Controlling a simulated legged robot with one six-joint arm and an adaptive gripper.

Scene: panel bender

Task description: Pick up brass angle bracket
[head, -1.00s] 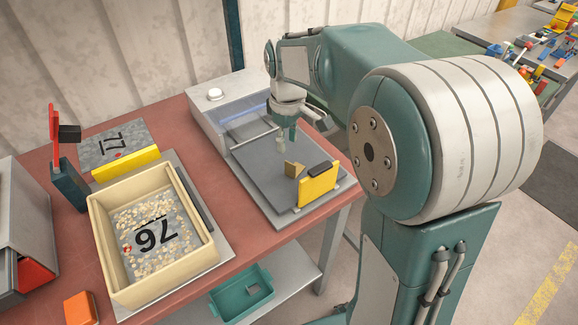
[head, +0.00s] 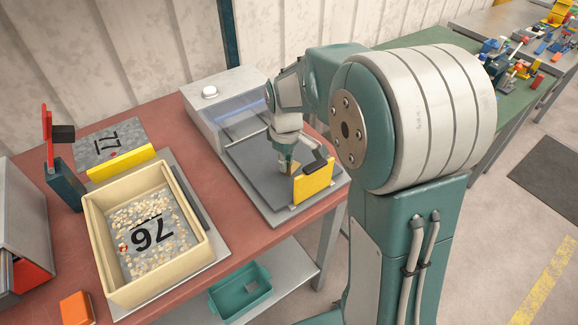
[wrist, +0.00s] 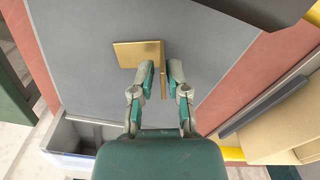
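The brass angle bracket (wrist: 134,55) lies on the grey plate of the panel bender, one flange flat and the other standing up. In the wrist view my gripper (wrist: 162,68) is open, with one fingertip on each side of the standing flange. The left fingertip overlaps the flat flange in the picture. I cannot tell whether either finger touches the brass. In the head view the bracket (head: 292,168) shows partly behind my gripper (head: 286,166), just left of a yellow block.
The bender's housing (head: 215,100) stands behind. A cream bin (head: 101,262) of small pale pieces is on the left. A teal tray (head: 240,290) sits on the lower shelf.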

